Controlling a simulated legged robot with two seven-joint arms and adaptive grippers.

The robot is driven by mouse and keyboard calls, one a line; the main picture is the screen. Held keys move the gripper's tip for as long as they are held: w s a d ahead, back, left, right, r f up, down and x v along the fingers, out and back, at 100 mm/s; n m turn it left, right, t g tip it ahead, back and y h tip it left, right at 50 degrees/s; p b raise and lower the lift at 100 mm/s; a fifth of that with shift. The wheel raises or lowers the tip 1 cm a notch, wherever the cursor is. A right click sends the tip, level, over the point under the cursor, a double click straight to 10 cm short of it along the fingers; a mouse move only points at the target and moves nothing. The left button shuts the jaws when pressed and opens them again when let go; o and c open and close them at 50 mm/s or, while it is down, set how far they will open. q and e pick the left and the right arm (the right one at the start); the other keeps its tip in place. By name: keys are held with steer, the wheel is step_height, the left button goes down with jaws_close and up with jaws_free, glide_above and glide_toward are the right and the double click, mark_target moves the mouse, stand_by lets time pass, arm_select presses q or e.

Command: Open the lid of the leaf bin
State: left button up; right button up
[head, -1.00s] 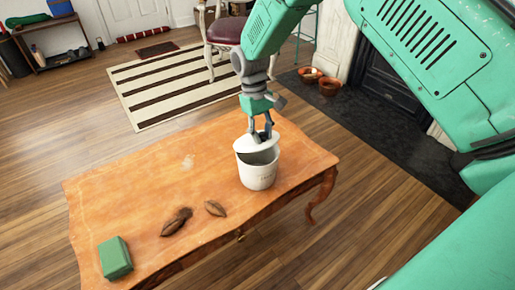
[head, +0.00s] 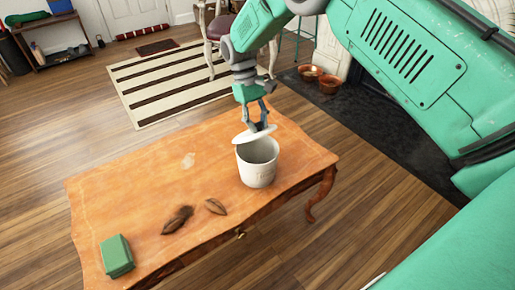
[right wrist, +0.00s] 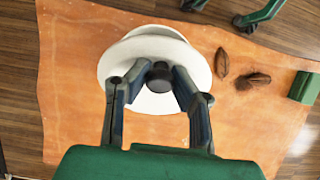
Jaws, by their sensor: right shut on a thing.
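The leaf bin (head: 257,172) is a white round bucket standing upright on the wooden table, its mouth largely uncovered. Its white round lid (head: 243,138) is tilted above the back of the mouth and overlaps the far rim in the head view. My right gripper (head: 256,127) is shut on the lid's knob. In the right wrist view the fingers close on the dark knob (right wrist: 160,75), with the white lid (right wrist: 152,102) below. Whether the lid touches the rim is unclear. My left gripper is not in view.
Two brown leaves (head: 177,220) (head: 215,206) lie left of the bin on the orange wooden table (head: 130,195). A green block (head: 117,255) sits at its near left corner. A chair, striped rug (head: 165,82) and terracotta pots (head: 329,84) are beyond it.

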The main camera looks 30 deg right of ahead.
steer(key=shift+w+r, duration=0.25)
steer(key=shift+w, duration=0.05)
steer(key=shift+w+a+r+g+b, duration=0.1)
steer(key=shift+w+r+g+b, duration=0.05)
steer(key=shift+w+g+b, duration=0.45)
steer(key=shift+w+r, duration=0.15)
steer(key=shift+r, duration=0.2)
